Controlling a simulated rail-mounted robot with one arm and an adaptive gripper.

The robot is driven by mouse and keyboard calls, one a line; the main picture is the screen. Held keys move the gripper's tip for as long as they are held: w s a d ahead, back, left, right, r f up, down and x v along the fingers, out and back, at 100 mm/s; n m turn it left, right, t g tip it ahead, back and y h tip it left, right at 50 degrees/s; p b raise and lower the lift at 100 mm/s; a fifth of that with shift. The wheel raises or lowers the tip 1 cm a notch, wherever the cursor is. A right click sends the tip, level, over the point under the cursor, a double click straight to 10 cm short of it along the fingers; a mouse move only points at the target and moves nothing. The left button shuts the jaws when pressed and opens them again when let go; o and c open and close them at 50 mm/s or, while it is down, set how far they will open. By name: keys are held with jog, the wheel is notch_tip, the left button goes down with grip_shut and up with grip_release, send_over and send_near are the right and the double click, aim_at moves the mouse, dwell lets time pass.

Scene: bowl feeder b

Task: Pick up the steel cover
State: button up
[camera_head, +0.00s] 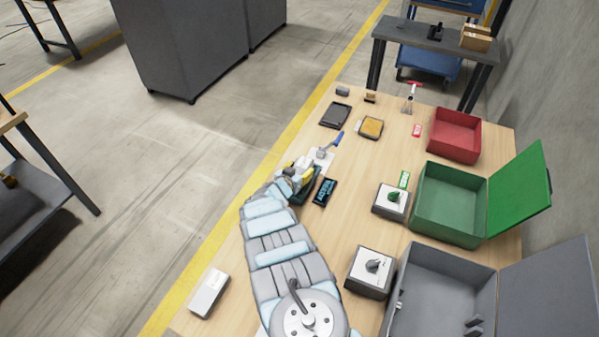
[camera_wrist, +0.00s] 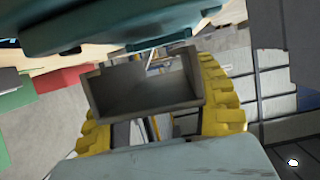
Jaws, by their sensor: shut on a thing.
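The steel cover (camera_wrist: 145,85) is a grey, hollow, box-like piece with one open side turned toward the wrist camera. In the wrist view it sits between the two yellow fingers of my gripper (camera_wrist: 160,95), which are shut on its sides. In the head view my gripper (camera_head: 298,175) is over the left part of the wooden table, just below a clamp-like device with a blue handle (camera_head: 337,139). There my arm and gripper mostly hide the cover, and I cannot tell whether it touches anything below.
A black labelled pack (camera_head: 324,192) lies close to the right of my gripper. A dark tray (camera_head: 335,115) and a yellow-filled container (camera_head: 371,127) lie beyond. Red (camera_head: 454,134), green (camera_head: 447,205) and grey (camera_head: 440,290) boxes line the right side. Two knob units (camera_head: 391,200) stand before them.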

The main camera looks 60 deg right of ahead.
jog(key=s+a+r+p, duration=0.9)
jog(key=a+r+p, duration=0.1)
jog(key=p, duration=0.7)
jog(key=shift+a+r, duration=0.25)
jog(key=shift+r, duration=0.15)
